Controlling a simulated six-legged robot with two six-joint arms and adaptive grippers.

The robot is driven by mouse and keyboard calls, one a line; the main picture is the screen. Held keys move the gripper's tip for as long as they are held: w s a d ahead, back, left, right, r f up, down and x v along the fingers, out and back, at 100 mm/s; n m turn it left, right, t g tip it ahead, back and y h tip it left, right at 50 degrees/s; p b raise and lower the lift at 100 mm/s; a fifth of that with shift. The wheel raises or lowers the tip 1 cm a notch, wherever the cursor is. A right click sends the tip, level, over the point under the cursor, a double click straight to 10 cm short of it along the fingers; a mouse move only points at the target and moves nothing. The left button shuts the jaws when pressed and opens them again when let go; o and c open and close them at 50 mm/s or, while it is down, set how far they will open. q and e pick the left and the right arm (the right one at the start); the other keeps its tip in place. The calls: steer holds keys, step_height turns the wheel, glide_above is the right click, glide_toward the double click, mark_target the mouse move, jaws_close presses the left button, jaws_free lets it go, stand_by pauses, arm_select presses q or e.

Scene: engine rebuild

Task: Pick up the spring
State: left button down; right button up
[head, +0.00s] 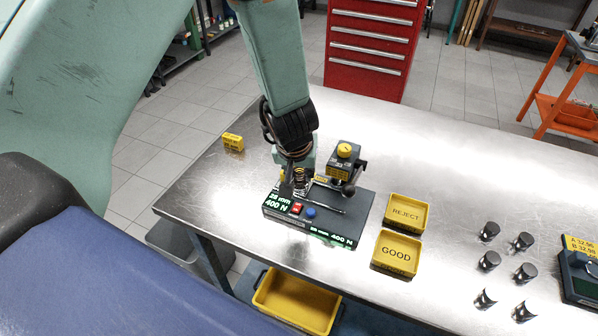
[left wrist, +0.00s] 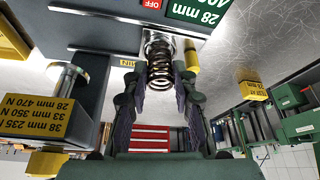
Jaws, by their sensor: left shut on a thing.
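The metal coil spring (head: 301,183) is upright at the back left of the dark spring tester (head: 345,215). In the left wrist view the spring (left wrist: 160,60) sits between the two dark fingers of my left gripper (left wrist: 157,88). My left gripper (head: 298,168) comes down from above, shut on the spring. I cannot tell whether the spring's lower end touches the tester. The tester's green displays read 28 mm and 400 N. My right gripper is not in view.
A yellow-topped block with a lever (head: 345,160) stands just right of the spring. Yellow REJECT (head: 407,213) and GOOD (head: 397,254) trays lie to the right, with several small dark cylindrical parts beyond. A yellow bin (head: 297,299) is below the table edge. The back of the metal table (head: 440,150) is clear.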

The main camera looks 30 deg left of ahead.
arm_select(q)
step_height(320, 180, up, 9)
steer(key=p, duration=0.7)
